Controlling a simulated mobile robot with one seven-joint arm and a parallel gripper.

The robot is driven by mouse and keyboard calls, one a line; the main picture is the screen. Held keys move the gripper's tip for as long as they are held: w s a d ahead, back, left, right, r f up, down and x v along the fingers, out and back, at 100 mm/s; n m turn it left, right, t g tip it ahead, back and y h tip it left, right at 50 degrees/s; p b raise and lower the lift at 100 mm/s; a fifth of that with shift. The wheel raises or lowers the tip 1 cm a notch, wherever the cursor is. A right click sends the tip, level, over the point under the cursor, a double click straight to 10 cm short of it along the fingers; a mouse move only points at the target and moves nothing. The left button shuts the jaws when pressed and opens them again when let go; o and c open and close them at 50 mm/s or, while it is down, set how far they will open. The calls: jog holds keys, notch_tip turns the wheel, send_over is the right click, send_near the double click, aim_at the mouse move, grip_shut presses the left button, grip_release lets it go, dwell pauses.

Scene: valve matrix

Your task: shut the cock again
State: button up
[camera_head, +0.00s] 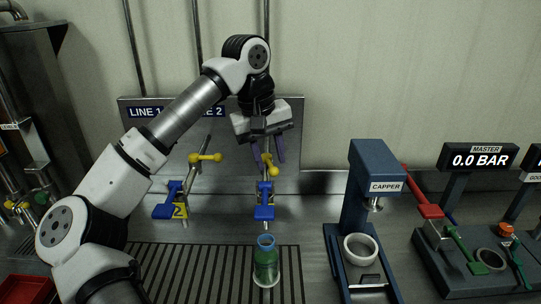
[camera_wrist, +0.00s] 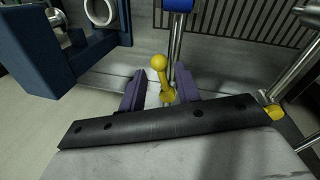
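The cock is the right-hand tap, with a yellow ball-ended lever (camera_head: 271,170) above a blue spout (camera_head: 264,212). In the wrist view the same lever (camera_wrist: 160,66) stands between the two purple fingers, with gaps beside it. My gripper (camera_head: 268,160) is open, its fingertips around the lever; I cannot tell whether either touches. A clear bottle (camera_head: 265,262) with green liquid stands below the spout. I cannot see whether liquid is running.
A second tap with a yellow lever (camera_head: 205,158) pointing right stands to the left. A blue capper (camera_head: 371,190) stands right of the bottle. A slatted drain grate (camera_head: 190,272) lies in front. Further right is a valve stand with a "0.0 BAR" display (camera_head: 478,160).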

jog(key=shift+d+f, duration=0.1)
jog(key=shift+f, duration=0.65)
grip_shut()
jog(key=shift+d, duration=0.1)
jog(key=w+d+n+t+y+b, duration=0.1)
jog(key=w+d+n+y+b, duration=0.1)
jog(key=n, duration=1.2)
jog(key=shift+w+d+n+t+b, duration=0.3)
jog(key=shift+w+d+b, duration=0.4)
jog(key=shift+w+d, duration=0.6)
jog(key=shift+w+a+r, duration=0.1)
jog(key=shift+w+a, duration=0.05)
jog(key=shift+a, duration=0.05)
